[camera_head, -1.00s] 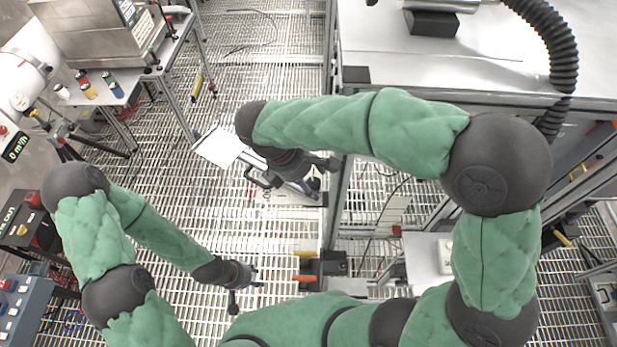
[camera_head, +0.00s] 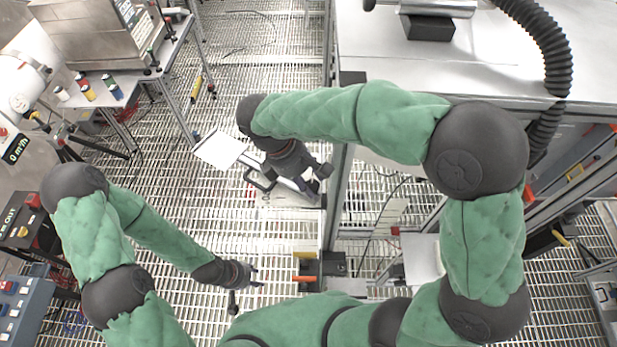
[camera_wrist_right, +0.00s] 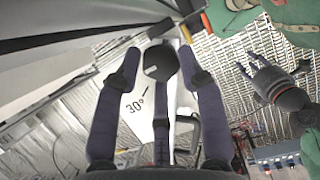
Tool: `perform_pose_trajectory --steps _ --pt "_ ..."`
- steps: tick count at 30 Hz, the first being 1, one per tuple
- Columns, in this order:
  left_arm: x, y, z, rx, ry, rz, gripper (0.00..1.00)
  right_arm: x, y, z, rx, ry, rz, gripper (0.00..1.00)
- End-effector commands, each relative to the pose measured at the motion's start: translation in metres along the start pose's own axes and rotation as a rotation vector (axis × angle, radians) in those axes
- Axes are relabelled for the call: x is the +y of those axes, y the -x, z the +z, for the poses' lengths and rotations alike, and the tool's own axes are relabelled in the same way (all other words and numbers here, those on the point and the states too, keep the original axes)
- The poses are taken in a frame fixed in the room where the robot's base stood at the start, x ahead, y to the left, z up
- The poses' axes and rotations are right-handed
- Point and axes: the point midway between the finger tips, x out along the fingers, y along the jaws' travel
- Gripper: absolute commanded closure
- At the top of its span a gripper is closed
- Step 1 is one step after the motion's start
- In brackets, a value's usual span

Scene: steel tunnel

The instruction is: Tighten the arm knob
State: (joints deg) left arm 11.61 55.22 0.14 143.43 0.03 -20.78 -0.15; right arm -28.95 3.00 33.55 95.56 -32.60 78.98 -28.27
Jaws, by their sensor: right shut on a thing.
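A round black knob (camera_wrist_right: 160,62) shows in the right wrist view, in front of a white panel (camera_wrist_right: 140,98) marked 30°. My right gripper (camera_wrist_right: 157,68) has its dark fingers around the knob, with fingertips at its left and right sides, and is shut on it. In the head view my right gripper (camera_head: 318,176) is at the middle, beside the dark upright post, and its knob cannot be made out there. My left gripper (camera_head: 252,285) hangs empty over the grating floor at lower left, fingers apart. It also shows in the right wrist view (camera_wrist_right: 262,72).
A steel bench (camera_head: 500,60) with a thick black hose (camera_head: 550,60) fills the upper right. A metal post (camera_head: 336,200) runs beside my right gripper. A table with small cans (camera_head: 88,92) stands at upper left. Open grating floor (camera_head: 215,235) lies between my arms.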

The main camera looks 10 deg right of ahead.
Motion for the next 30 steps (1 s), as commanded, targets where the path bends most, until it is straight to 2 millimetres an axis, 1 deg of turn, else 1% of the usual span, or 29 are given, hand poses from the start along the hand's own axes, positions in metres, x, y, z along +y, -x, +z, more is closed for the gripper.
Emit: perform_pose_trajectory --steps 1,7,8,9,10,19,22,26,30 --pt "0.000 -0.001 0.000 0.000 0.000 0.000 0.60 -0.002 -0.003 -0.002 0.000 0.002 -0.007 0.93" --pt "0.000 -0.001 0.000 0.000 0.000 0.000 0.60 -0.003 -0.004 -0.003 0.000 0.004 -0.007 0.93" --pt "0.000 -0.001 0.000 0.000 0.000 0.000 0.60 -0.003 -0.004 -0.003 0.000 0.005 -0.007 0.52" --pt "0.000 -0.001 0.000 0.000 0.000 0.000 0.60 -0.003 -0.004 -0.003 -0.001 0.005 -0.007 0.40" --pt "0.000 -0.001 0.000 0.000 0.000 0.000 0.60 -0.003 -0.004 -0.003 -0.001 0.005 -0.007 0.39" --pt "0.000 -0.001 0.000 0.000 0.000 0.000 0.60 -0.001 -0.001 -0.001 0.000 0.003 -0.002 0.39" --pt "0.000 -0.001 0.000 0.000 0.000 0.000 0.60 -0.001 0.003 -0.002 0.001 0.003 -0.001 0.39" --pt "0.000 -0.001 0.000 0.000 0.000 0.000 0.60 -0.001 0.019 -0.002 0.002 0.003 0.000 0.39" --pt "0.000 -0.001 0.000 0.000 0.000 0.000 0.60 0.000 0.047 -0.003 0.002 0.004 0.002 0.39"
